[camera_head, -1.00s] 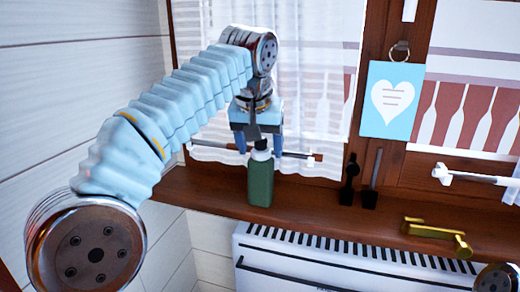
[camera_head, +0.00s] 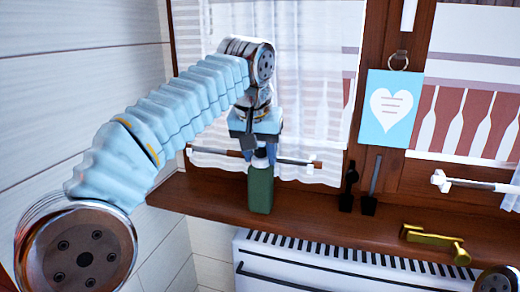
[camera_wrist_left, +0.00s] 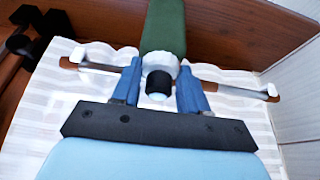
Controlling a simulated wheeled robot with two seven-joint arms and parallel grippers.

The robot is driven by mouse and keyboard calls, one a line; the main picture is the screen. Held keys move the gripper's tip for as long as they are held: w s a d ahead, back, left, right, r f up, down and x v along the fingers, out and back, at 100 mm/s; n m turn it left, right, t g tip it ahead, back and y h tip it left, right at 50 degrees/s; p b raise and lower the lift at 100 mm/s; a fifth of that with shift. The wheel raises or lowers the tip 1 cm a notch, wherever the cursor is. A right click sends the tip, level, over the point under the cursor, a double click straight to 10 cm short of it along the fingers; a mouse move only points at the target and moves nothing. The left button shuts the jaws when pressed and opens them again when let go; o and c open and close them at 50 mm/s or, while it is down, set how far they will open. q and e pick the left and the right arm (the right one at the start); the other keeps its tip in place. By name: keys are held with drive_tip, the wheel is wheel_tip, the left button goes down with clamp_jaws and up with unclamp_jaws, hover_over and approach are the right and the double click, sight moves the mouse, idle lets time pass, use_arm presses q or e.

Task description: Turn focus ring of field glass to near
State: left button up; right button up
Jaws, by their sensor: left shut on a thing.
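The field glass (camera_head: 261,190) is a small green body standing upright on the wooden windowsill, with a white ring and a dark eyepiece at its top. In the left wrist view the green body (camera_wrist_left: 164,27), the white ring (camera_wrist_left: 159,62) and the black eyepiece (camera_wrist_left: 159,83) show clearly. My left gripper (camera_head: 259,154) reaches down from above. Its blue fingers (camera_wrist_left: 159,80) stand on both sides of the ring and are shut on it. Marks on the ring are too small to read. My right gripper is not in view.
The brown windowsill (camera_head: 310,207) runs below a curtained window. A curtain rod (camera_head: 215,153) passes behind the gripper. Two dark upright items (camera_head: 349,185) stand to the right, near a brass handle (camera_head: 433,240). A white radiator (camera_head: 330,262) is below.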

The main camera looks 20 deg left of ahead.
use_arm(q)
drive_tip(key=o, duration=1.1)
drive_tip(key=p+v, duration=0.5)
drive_tip(key=v, duration=0.8)
drive_tip(key=shift+s+r, duration=0.2)
drive_tip(key=shift+r, duration=0.1)
